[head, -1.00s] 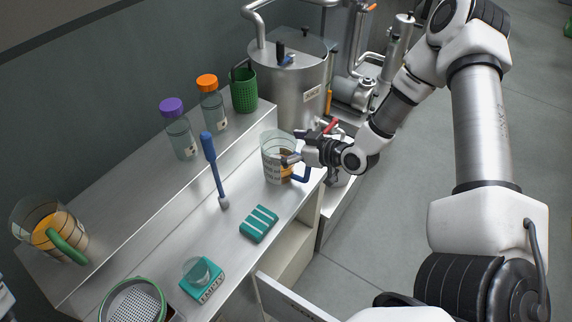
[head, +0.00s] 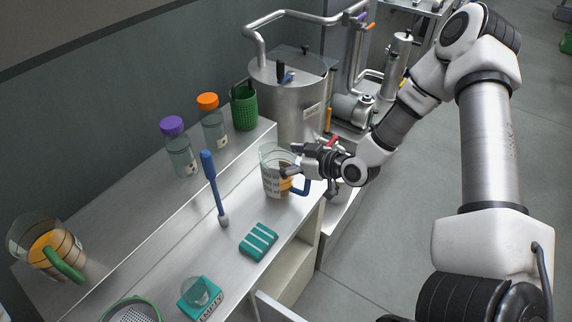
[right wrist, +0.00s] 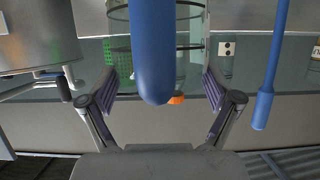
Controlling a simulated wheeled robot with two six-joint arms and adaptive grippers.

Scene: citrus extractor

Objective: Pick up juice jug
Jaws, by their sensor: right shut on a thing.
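The juice jug (head: 272,182) is a clear measuring jug with a blue handle and some orange-brown content. It is upright at the far right end of the steel bench; I cannot tell whether its base touches the bench. My right gripper (head: 290,160) reaches it from the right and is shut on it at the handle side. In the right wrist view the blue handle (right wrist: 152,50) stands between my two fingers, with the clear jug wall behind it. A second jug (head: 47,245) with a green handle and orange juice stands at far left. My left gripper is not in view.
A blue-handled tool (head: 213,185), a teal ridged block (head: 259,241) and a small glass on a teal "EMPTY" block (head: 201,300) are on the bench. Purple-capped (head: 181,152) and orange-capped (head: 212,124) bottles and a green cup (head: 243,108) line the back ledge. A steel tank (head: 290,95) stands behind the jug.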

